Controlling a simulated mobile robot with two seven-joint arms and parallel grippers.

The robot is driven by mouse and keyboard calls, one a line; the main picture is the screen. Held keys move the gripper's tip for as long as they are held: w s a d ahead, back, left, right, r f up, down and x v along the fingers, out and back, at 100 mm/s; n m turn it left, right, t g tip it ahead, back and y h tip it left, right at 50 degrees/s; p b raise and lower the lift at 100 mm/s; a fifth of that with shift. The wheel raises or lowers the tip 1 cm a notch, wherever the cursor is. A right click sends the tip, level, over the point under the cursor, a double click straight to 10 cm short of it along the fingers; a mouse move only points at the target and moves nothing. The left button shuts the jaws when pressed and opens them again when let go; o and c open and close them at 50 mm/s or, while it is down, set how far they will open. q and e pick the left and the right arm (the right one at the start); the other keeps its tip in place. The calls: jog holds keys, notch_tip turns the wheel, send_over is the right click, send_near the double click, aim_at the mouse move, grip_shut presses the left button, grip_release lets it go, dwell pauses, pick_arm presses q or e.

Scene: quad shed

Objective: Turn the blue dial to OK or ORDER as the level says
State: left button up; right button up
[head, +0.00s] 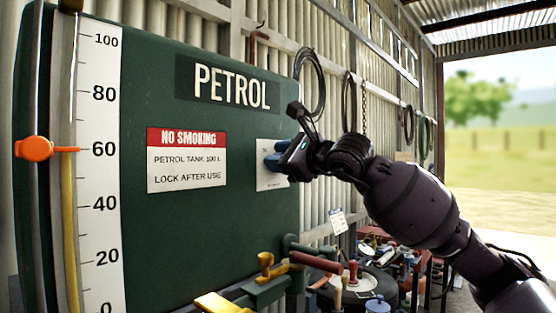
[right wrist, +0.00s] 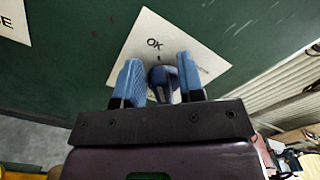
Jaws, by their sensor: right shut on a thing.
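The green petrol tank (head: 240,210) carries a white level scale (head: 100,180) from 0 to 100. An orange pointer (head: 35,149) sits at about 60. The yellow column (head: 68,220) in the tube beside the scale reaches up to about the pointer. The blue dial (right wrist: 158,76) is on a white plate (right wrist: 205,62) marked OK; ORDER cannot be read. My right gripper (head: 280,158) is at the plate, its two blue fingers on either side of the dial and shut on it. The dial's exact setting is hard to tell. My left gripper is out of view.
A brass tap (head: 268,268) is below the tank front. A cluttered bench (head: 385,265) with tools stands to the right, under my right arm. Coiled hoses and a chain hang on the corrugated wall. Open grass lies beyond at the right.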

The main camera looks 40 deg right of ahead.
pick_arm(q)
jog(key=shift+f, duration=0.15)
pick_arm(e)
jog(key=shift+f+n, duration=0.25)
jog(key=shift+n, duration=0.05)
jog(key=o, duration=0.6)
jog(key=shift+c, duration=0.2)
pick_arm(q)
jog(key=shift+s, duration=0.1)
pick_arm(e)
jog(key=shift+r, duration=0.1)
jog(key=shift+s, duration=0.1)
pick_arm(q)
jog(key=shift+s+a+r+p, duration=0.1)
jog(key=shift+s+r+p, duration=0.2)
jog(key=shift+p, duration=0.35)
pick_arm(e)
jog(key=s, duration=0.7)
jog(key=s+d, duration=0.1)
jog(key=s, duration=0.2)
jog(key=shift+s, duration=0.25)
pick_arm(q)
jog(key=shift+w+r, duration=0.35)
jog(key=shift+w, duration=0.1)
